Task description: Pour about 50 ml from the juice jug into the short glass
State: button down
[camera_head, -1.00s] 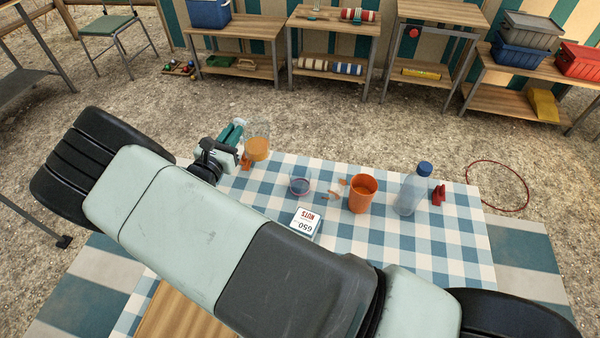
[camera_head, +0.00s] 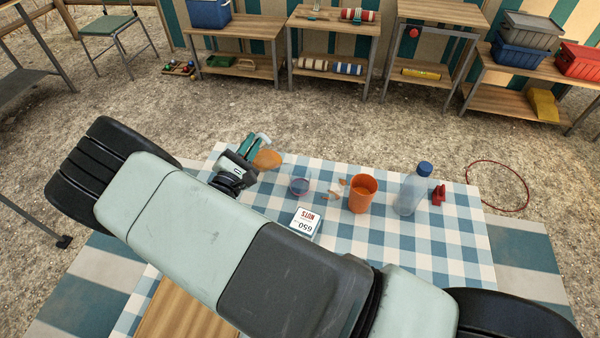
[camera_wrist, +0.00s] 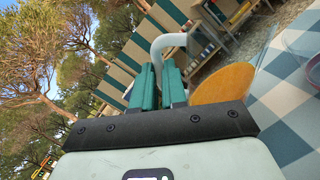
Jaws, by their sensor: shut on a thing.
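The juice jug (camera_head: 267,160) is clear with orange juice in it, at the far left of the checked cloth. My gripper (camera_head: 249,146) is shut on it from the left, and the jug is tilted. In the wrist view the teal fingers (camera_wrist: 158,88) close by the pale curved handle (camera_wrist: 170,42), and the orange juice (camera_wrist: 222,83) shows as a slanted oval. A short glass (camera_head: 300,186) with a purple tint stands upright to the right of and nearer than the jug, apart from it. I see no stream of juice. My gripper hides part of the jug.
Orange pieces (camera_head: 335,192) lie right of the glass, then an orange cup (camera_head: 362,194), a blue-capped bottle (camera_head: 413,190) and a red clip-like thing (camera_head: 439,195). A box marked NUTS (camera_head: 304,222) stands in front of the glass. The checked cloth (camera_head: 455,240) is clear at the right.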

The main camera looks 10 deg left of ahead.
aim_at(270, 153)
jog(key=shift+s+d+r+m+h, duration=0.1)
jog(key=shift+d+r+m+h, duration=0.15)
jog(key=shift+r+m, duration=0.45)
jog(key=shift+s+d+r+m+h, duration=0.15)
jog(key=shift+d+r+m, duration=0.15)
jog(key=shift+r+m, duration=0.4)
jog(key=shift+d+r+m, duration=0.1)
jog(key=shift+d+m, duration=0.1)
jog(key=shift+m, duration=0.3)
jog(key=shift+s+d+r+m+h, duration=0.15)
jog(key=shift+d+r+m, duration=0.15)
jog(key=shift+m, duration=0.25)
jog(key=shift+d+r+m+h, duration=0.2)
jog(key=shift+r+m, duration=0.15)
jog(key=shift+m, duration=0.15)
jog(key=shift+s+d+r+m+h, duration=0.15)
jog(key=shift+d+r+m, duration=0.15)
jog(key=shift+m, duration=0.25)
jog(key=shift+s+d+r+m, duration=0.1)
jog(key=shift+d+r+m, duration=0.15)
jog(key=shift+d+m, duration=0.2)
jog(key=shift+s+d+r+m, duration=0.1)
jog(key=shift+d+r+m, duration=0.1)
jog(key=shift+d+m, duration=0.2)
jog(key=shift+s+d+r, duration=0.1)
jog(key=shift+s+d, duration=0.15)
jog(key=shift+d, duration=0.1)
jog(key=shift+w+d+r+m+h, duration=0.1)
jog(key=shift+d+r+m+h, duration=0.1)
jog(key=shift+d+m+h, duration=0.35)
